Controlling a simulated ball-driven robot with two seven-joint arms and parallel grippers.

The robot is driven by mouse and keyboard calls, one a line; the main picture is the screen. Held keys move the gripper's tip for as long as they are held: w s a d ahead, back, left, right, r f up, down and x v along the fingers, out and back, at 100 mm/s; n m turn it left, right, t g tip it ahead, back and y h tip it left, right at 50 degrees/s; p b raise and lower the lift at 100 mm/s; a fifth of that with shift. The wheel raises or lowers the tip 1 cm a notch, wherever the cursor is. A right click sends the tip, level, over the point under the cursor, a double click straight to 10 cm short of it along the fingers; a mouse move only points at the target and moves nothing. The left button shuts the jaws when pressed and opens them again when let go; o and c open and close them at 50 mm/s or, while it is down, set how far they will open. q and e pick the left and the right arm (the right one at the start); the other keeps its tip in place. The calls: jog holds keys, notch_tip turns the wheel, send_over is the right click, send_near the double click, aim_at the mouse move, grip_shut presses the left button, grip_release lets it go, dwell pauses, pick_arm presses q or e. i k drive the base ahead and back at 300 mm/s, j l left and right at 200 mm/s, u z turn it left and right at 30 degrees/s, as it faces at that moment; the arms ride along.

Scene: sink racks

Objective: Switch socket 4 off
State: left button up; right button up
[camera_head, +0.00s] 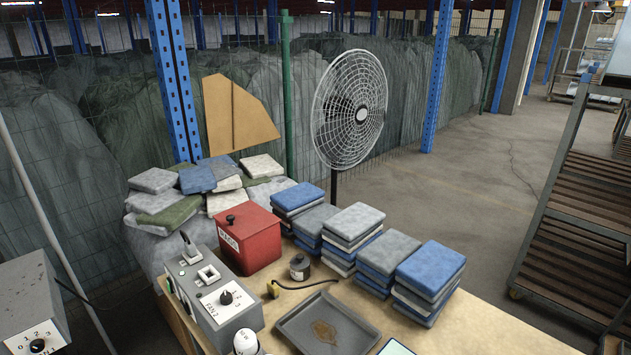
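A grey control box (236,318) stands at the left end of the table. Its top carries a white panel with a black rotary knob (226,298), marked FAN 2 and 1, 2, 3. Behind the knob are a square white socket-like fitting (208,275) and an upright plug or lever (188,246). More small fittings show on the box's left side, but they are too small to read. I cannot make out any label for socket 4, nor whether it is on or off. Neither of my grippers is in view.
A second grey box (28,300) with a FAN 1 knob stands at the lower left. A red box (250,240), a dark tray (328,333), a small bottle (300,267) and stacks of folded cloth (430,280) crowd the table (490,325). A fan (348,110) stands behind.

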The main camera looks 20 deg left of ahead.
aim_at(168, 282)
jog(key=k+j+u, duration=0.2)
jog(key=u, duration=0.2)
jog(key=k+j+u, duration=0.2)
jog(key=j+u, duration=0.2)
jog(key=k+j+u, duration=0.15)
jog(key=j+u, duration=0.25)
jog(key=l, duration=0.1)
